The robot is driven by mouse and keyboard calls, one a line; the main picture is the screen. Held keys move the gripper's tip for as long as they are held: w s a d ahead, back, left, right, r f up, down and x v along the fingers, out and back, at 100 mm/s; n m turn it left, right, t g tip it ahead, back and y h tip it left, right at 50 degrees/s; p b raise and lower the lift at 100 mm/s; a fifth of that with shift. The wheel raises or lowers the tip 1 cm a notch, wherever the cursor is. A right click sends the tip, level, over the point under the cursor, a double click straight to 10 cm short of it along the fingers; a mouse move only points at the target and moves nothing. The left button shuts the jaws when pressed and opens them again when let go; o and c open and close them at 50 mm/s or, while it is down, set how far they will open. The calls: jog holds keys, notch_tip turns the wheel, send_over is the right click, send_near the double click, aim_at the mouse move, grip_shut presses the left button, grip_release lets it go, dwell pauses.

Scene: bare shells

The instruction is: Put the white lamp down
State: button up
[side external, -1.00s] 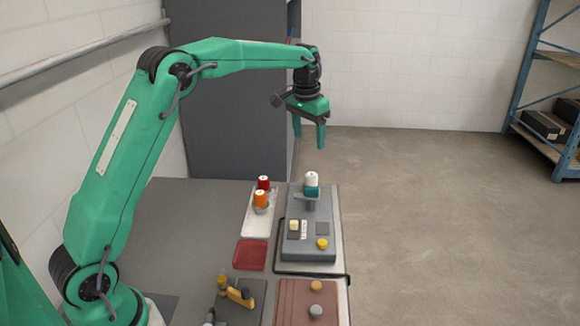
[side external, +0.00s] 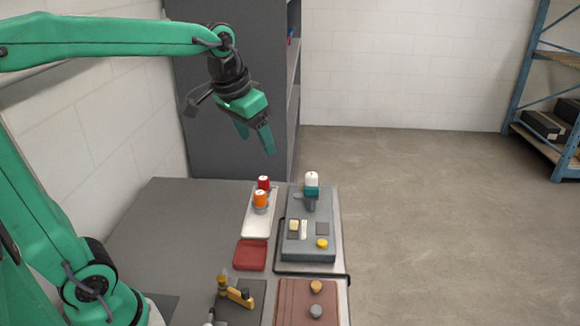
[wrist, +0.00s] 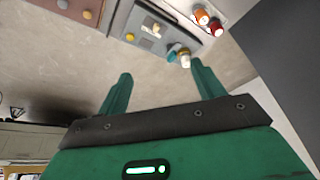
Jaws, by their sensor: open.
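The white lamp (side external: 312,179) stands upright on a teal base (side external: 312,192) at the far end of the grey box (side external: 308,242). The lamp also shows in the wrist view (wrist: 185,61), beyond the fingers. My gripper (side external: 255,143) is open and empty, high above the table and to the left of the lamp, apart from it and tilted. Its two fingers also show in the wrist view (wrist: 158,85), spread with nothing between them.
A red lamp (side external: 263,182) and an orange lamp (side external: 261,198) stand on a white plate (side external: 257,227) left of the box. A red tray (side external: 250,254) and a brown board (side external: 296,296) lie nearer.

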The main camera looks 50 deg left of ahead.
jog(key=s+d+f, duration=0.1)
jog(key=s+f, duration=0.1)
jog(key=s, duration=0.4)
jog(key=s+d+f+t, duration=0.1)
jog(key=s+f, duration=0.2)
jog(key=s, duration=0.4)
jog(key=shift+s+f+t, duration=0.25)
jog(key=shift+f+t, duration=0.05)
